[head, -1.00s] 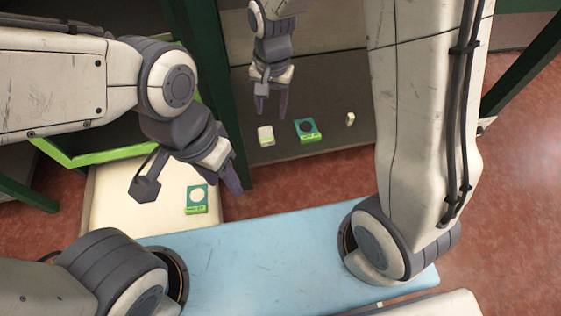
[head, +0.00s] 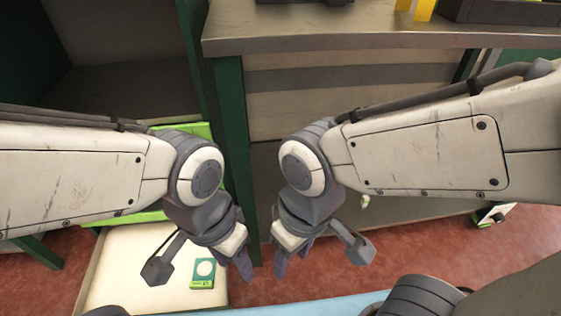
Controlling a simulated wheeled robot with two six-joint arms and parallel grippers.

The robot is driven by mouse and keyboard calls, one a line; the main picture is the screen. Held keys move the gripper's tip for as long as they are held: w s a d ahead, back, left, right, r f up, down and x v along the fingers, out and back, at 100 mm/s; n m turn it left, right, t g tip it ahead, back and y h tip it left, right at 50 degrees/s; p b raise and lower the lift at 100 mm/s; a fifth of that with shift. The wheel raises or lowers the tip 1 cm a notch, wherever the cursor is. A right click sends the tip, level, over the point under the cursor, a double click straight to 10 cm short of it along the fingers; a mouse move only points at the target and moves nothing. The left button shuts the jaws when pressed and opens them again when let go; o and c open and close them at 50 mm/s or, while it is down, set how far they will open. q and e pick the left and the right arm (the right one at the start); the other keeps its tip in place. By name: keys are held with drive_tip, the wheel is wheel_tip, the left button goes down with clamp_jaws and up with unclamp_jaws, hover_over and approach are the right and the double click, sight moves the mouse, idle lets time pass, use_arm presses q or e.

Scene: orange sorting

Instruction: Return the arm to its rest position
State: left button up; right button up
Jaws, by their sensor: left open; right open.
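My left gripper (head: 240,262) hangs at the lower middle of the head view, fingers pointing down, just right of a pale drawer or tray. My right gripper (head: 285,262) hangs close beside it on the right, also pointing down. Both are open, and I see nothing held in either. The two arms come in from the left and right sides, folded in a near mirror pose. A gap shows between the grippers.
A green and white box (head: 203,274) lies in the pale tray (head: 130,265) at lower left. A counter (head: 330,38) crosses the top, with yellow and dark items on it. A small pale object (head: 365,201) shows on the shelf behind my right arm. Red floor shows at lower right.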

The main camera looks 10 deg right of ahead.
wheel_tip(320, 180, up, 43)
drive_tip(key=p, duration=4.2)
